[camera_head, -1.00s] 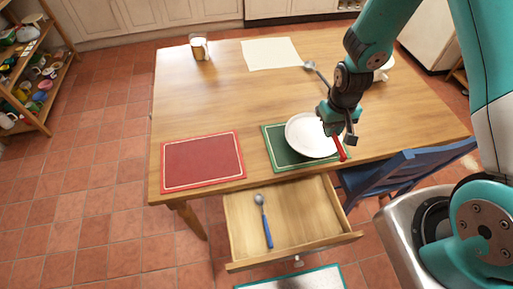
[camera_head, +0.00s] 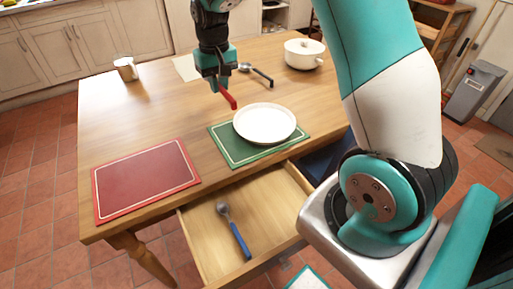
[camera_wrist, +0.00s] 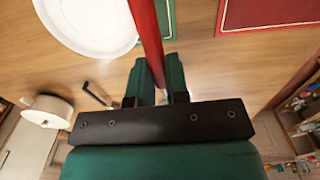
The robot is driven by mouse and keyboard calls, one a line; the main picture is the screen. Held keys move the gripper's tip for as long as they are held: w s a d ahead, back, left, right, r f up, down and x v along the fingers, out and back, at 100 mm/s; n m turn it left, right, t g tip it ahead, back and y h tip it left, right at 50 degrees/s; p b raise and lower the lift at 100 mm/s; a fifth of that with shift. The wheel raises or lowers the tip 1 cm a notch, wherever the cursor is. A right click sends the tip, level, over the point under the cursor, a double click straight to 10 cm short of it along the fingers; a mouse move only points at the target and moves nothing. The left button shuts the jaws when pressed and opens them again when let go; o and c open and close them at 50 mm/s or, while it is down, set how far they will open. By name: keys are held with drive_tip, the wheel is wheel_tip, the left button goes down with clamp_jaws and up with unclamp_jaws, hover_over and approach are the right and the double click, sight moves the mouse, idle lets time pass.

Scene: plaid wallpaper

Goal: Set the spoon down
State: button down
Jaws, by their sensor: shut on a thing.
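My gripper (camera_head: 217,86) is shut on a red-handled utensil (camera_head: 229,97) above the table, behind and left of the white plate. In the wrist view, the red handle (camera_wrist: 146,35) reaches away from between my gripper's fingers (camera_wrist: 160,88). A little of its metal shows at the fingers; its head is hidden, so its kind cannot be told. A blue-handled spoon (camera_head: 235,233) lies in the open drawer (camera_head: 268,205).
The white plate (camera_head: 264,123) sits on a green placemat (camera_head: 230,152). A red placemat (camera_head: 145,180) lies left of it. Bare wood (camera_head: 150,115) is clear at left.

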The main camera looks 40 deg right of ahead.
sight(226, 143)
drive_tip(key=shift+w+d+b, duration=0.15)
drive_tip(key=shift+w+b, duration=0.05)
drive_tip(key=shift+b, duration=0.15)
wheel_tip(226, 143, down, 19)
drive_tip(key=shift+f+p, duration=0.15)
drive_tip(key=shift+p, duration=0.3)
drive_tip(key=shift+f, duration=0.2)
drive_tip(key=c, duration=1.1)
unclamp_jaws()
drive_tip(key=shift+r, duration=0.15)
